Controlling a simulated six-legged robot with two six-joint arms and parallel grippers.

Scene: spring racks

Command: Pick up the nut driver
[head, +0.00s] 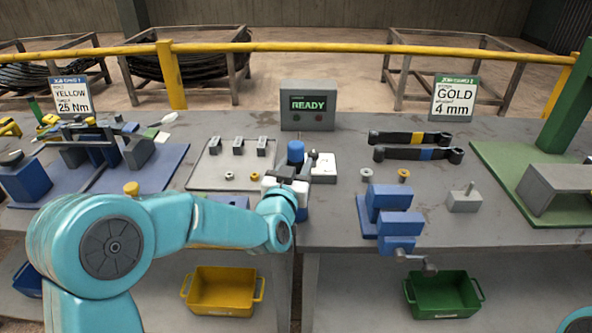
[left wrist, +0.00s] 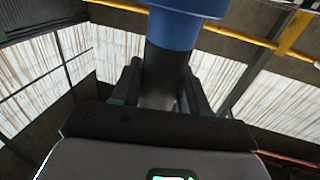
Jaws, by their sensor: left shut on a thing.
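My left gripper (head: 292,171) is at the middle of the workbench, in front of a white block (head: 323,166). It is shut on a tool with a blue cylindrical end (head: 295,151), which I take to be the nut driver. The blue end stands up above the fingers. In the left wrist view the nut driver (left wrist: 170,60) shows as a wide blue band over a dark grey cylinder between the left gripper's two fingers (left wrist: 160,88). Its lower part is hidden by my gripper and wrist. My right gripper is not in view.
A READY display (head: 308,105) stands at the back. Two torque wrenches (head: 415,154) lie right of it, behind a blue vise (head: 390,215). A grey tray (head: 205,175) with small parts is left of the gripper. Yellow (head: 222,307) and green (head: 444,311) bins are below.

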